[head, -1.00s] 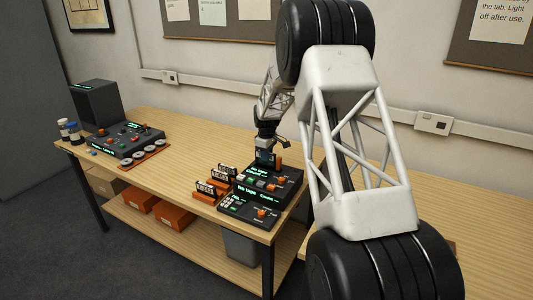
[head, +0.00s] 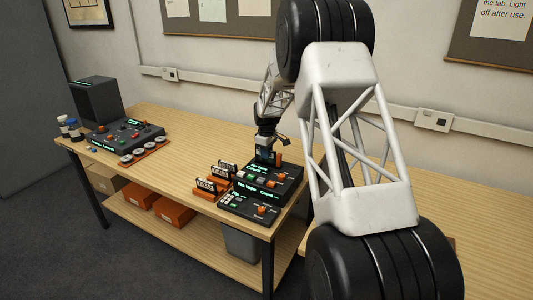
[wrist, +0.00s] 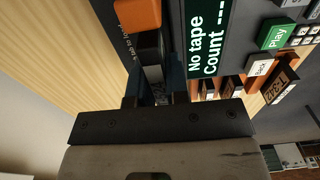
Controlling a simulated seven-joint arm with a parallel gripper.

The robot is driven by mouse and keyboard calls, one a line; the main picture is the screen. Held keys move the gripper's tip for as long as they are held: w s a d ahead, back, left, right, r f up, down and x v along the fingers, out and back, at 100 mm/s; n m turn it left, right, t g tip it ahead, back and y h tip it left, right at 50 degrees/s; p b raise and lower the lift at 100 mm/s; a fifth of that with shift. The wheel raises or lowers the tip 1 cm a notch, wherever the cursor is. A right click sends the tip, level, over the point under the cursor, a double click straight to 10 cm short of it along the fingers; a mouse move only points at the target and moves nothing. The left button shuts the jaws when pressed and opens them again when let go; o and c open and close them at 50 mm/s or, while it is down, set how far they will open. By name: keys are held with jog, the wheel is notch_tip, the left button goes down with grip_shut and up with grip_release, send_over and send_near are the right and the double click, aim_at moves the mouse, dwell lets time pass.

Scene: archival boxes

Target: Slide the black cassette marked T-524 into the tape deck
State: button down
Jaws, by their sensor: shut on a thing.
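My gripper (head: 266,157) points down over the back part of the black tape deck (head: 281,182). In the wrist view its fingers (wrist: 154,92) are shut on a narrow black thing (wrist: 151,48), seen edge-on, which looks like the black cassette; no marking on it can be read. An orange tab (wrist: 138,12) is just beyond it, and also shows right of the gripper in the head view (head: 278,158). The deck's display (wrist: 209,38) reads "No tape" and "Count ---". The fingers hide much of the held thing, and I cannot tell how far it is in the deck.
Other cassettes stand with labels showing in an orange rack (head: 211,193) left of the deck. A second black unit (head: 250,208) lies in front of it. A control unit (head: 125,138) and an orange tray of reels (head: 142,158) are at the far left. The table's middle (head: 195,150) is clear.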

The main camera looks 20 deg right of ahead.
aim_at(266, 162)
jog(key=shift+f, duration=0.15)
jog(key=shift+f, duration=0.45)
jog(key=shift+f, duration=0.2)
jog(key=shift+f, duration=0.45)
jog(key=shift+f, duration=0.35)
dwell(1.3)
jog(key=c, duration=1)
grip_release()
jog(key=shift+c, duration=0.2)
jog(key=shift+r, duration=0.1)
jog(key=shift+r, duration=3.4)
